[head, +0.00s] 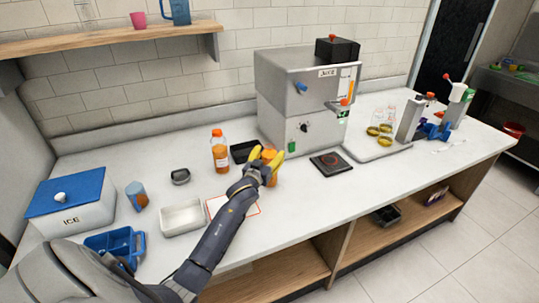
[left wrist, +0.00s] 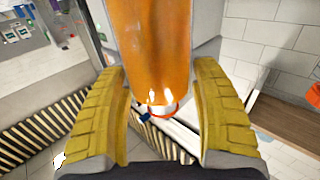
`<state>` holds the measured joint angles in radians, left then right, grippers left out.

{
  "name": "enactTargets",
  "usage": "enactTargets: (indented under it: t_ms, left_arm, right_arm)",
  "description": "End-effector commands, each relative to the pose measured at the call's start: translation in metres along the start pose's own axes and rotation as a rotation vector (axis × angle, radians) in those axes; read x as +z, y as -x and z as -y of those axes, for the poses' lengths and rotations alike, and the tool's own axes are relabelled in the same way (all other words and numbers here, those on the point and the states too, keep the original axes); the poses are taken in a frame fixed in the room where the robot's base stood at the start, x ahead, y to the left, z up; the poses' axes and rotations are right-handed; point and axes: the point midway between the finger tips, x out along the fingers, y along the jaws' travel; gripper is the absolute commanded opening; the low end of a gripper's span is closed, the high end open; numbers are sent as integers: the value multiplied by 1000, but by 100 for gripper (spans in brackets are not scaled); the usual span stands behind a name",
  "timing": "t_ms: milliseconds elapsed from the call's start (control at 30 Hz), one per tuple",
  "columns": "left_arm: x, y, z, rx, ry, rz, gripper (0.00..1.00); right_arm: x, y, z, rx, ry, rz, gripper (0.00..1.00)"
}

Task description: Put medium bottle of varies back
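An orange bottle (head: 271,178) with an orange cap is at my left gripper (head: 268,158), near the middle of the counter. In the left wrist view the bottle (left wrist: 155,45) fills the space between the two yellow fingers of the left gripper (left wrist: 160,85), which press against its sides. I cannot tell whether its base touches the counter. A larger orange-filled bottle (head: 220,155) with an orange cap stands to the left of the gripper. My right gripper is not in view.
A black scale-like plate (head: 331,163) is to the right. A white tray (head: 183,218), a small orange-and-blue cup (head: 137,196) and an ice box (head: 70,203) are left.

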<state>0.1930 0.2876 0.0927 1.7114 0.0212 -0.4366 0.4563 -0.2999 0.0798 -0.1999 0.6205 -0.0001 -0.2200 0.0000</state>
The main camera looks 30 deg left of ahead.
Motion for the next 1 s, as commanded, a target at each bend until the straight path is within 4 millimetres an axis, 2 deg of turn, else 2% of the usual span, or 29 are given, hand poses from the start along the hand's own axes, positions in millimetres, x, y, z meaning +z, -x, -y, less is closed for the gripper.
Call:
enactTargets:
  t_ms: [33,100,467,567,1000]
  left_arm:
    - [0,0,0,0,0,0,72]
    - [0,0,0,0,0,0,79]
    - [-3,4,0,0,-1,-1,79]
    - [-2,15,0,1,0,0,79]
    - [-2,89,0,0,0,1,79]
  right_arm:
    - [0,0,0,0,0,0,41]
    - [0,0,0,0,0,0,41]
    - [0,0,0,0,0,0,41]
    - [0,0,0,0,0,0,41]
    - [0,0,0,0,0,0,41]
